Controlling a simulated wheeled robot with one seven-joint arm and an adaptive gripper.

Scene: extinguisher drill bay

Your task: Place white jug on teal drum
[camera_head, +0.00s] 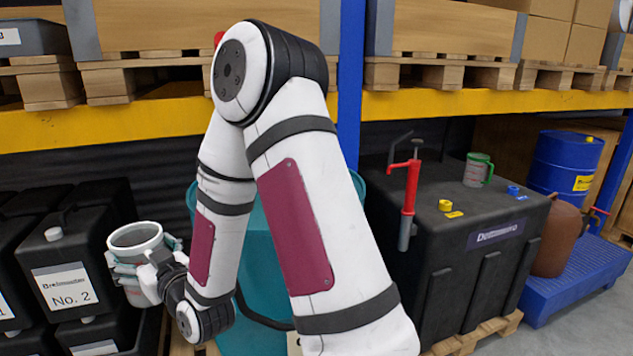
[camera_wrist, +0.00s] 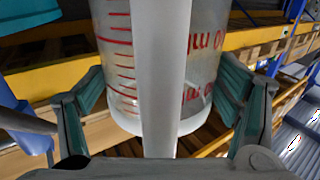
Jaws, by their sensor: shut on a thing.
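The white jug (camera_head: 135,238) is at the left of the head view, upright, its round open rim facing up. My gripper (camera_head: 143,262) is shut around its body and holds it up in front of the black canisters. In the wrist view the jug (camera_wrist: 120,60) shows red scale marks and a pale handle, with my gripper's fingers (camera_wrist: 160,100) on both sides. The teal drum (camera_head: 260,310) stands in the middle of the head view, to the right of the jug. My arm hides most of the drum, including much of its top.
Black canisters (camera_head: 60,262) stand at the left behind the jug. A black tank (camera_head: 470,235) at the right carries a red pump (camera_head: 411,187) and another jug with a green handle (camera_head: 477,170). A blue rack post (camera_head: 350,80) and yellow beam (camera_head: 460,103) are behind my arm.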

